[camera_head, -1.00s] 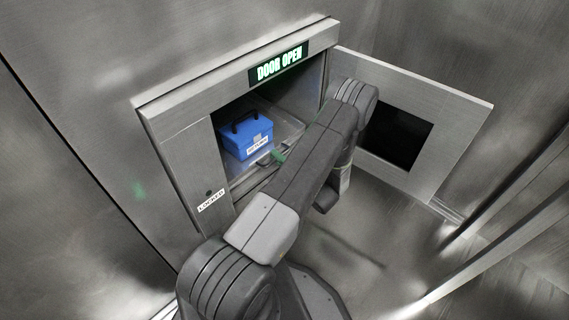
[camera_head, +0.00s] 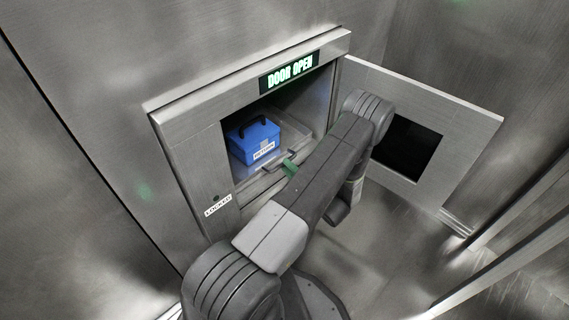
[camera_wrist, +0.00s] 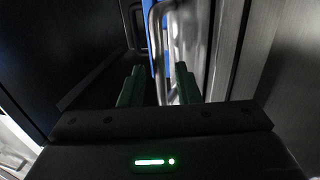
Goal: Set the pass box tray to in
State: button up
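My gripper (camera_head: 290,168) shows as a green fingertip right by this handle, mostly hidden behind my arm. In the wrist view my gripper (camera_wrist: 158,86) has its two green fingers apart. The looped handle (camera_wrist: 154,40) shows between and beyond them. I cannot tell whether a finger touches it.
The pass box door (camera_head: 465,135) stands swung open to the right, beside my arm. A lit sign (camera_head: 289,72) reads DOOR OPEN above the opening. A label reading LOCKED (camera_head: 218,205) is on the left front panel. Metal walls surround the box.

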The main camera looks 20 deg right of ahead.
jog(key=p+v, duration=0.1)
jog(key=v, duration=1)
jog(key=shift+d, duration=0.1)
